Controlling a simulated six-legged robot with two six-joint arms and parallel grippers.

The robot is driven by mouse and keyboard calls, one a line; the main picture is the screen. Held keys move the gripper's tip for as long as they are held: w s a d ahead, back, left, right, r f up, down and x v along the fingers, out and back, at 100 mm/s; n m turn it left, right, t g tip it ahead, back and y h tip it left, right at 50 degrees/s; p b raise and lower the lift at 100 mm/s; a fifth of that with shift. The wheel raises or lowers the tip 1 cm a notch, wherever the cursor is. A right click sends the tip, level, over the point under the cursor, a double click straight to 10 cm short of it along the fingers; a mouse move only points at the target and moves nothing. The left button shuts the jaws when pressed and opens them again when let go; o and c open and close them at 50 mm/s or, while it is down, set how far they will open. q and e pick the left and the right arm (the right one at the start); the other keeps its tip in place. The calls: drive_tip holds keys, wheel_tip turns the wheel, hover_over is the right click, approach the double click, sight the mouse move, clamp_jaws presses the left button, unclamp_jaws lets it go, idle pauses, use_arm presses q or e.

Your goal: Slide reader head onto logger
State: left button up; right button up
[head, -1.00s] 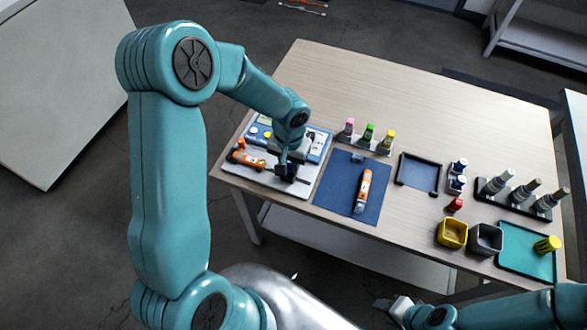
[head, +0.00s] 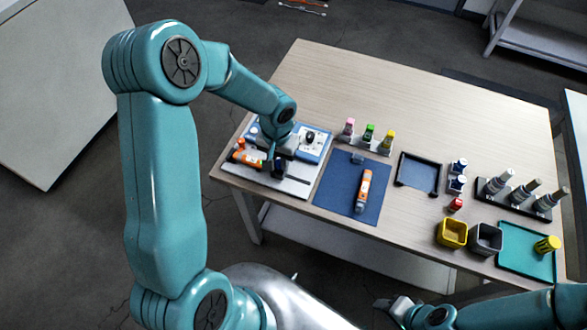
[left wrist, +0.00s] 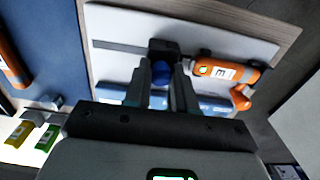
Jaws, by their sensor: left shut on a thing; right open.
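The orange logger (head: 246,158) with a white label lies on the white board of the station at the table's left end; it also shows in the left wrist view (left wrist: 225,72). My left gripper (head: 273,164) is shut on the reader head (head: 280,167), a dark block with a blue part (left wrist: 161,70). In the left wrist view the fingers (left wrist: 161,84) stand on both sides of it. The reader head is beside the logger's near end, in line with it; whether they touch is unclear. My right gripper (head: 393,304) is low at the bottom, off the table, open.
A blue mat (head: 335,195) with another orange device (head: 363,190) lies right of the station. Behind it stands a rack of coloured bottles (head: 368,138). A dark tray (head: 419,173), yellow bin (head: 452,233) and grey bin (head: 486,239) are further right. The table's back is clear.

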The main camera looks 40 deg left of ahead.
use_arm(q)
drive_tip(key=shift+s+a, duration=0.25)
drive_tip(key=shift+a, duration=0.85)
idle(0.4)
drive_tip(key=o, duration=0.7)
wheel_tip(320, 180, up, 7)
drive_tip(key=p, duration=0.4)
drive_tip(key=shift+s, duration=0.15)
idle(0.5)
